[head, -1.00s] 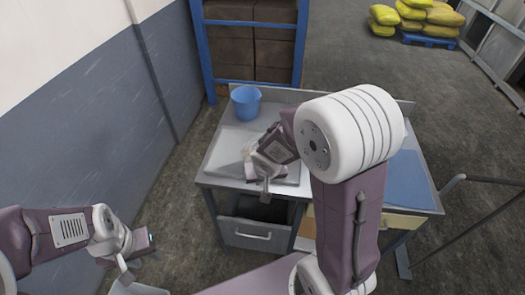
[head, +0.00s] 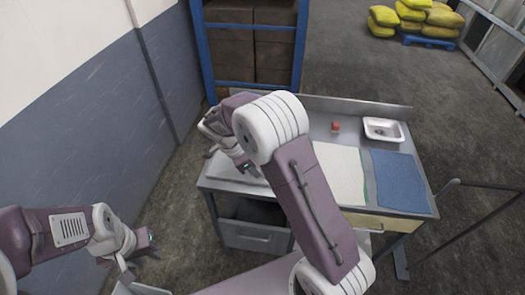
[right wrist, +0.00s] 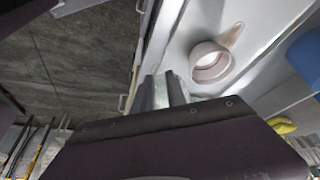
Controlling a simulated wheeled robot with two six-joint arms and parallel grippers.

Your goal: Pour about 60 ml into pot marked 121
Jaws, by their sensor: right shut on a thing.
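My right gripper (head: 248,169) is over the left part of the workbench in the head view, partly behind its own arm. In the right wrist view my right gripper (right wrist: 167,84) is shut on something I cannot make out. A pale pinkish round pot (right wrist: 211,63) with a handle lies just beyond the fingers, over a grey surface. No number can be read on it. A blue thing (right wrist: 305,58), perhaps the blue jug, shows at the right edge of that view. My left gripper (head: 126,268) hangs low at the left, away from the bench; its opening is unclear.
The metal workbench (head: 360,108) carries a white basin (head: 383,129), a small red thing (head: 336,127), a pale cloth (head: 340,174) and a blue mat (head: 400,181). A blue rack (head: 250,84) stands behind. A wall (head: 80,110) is at the left.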

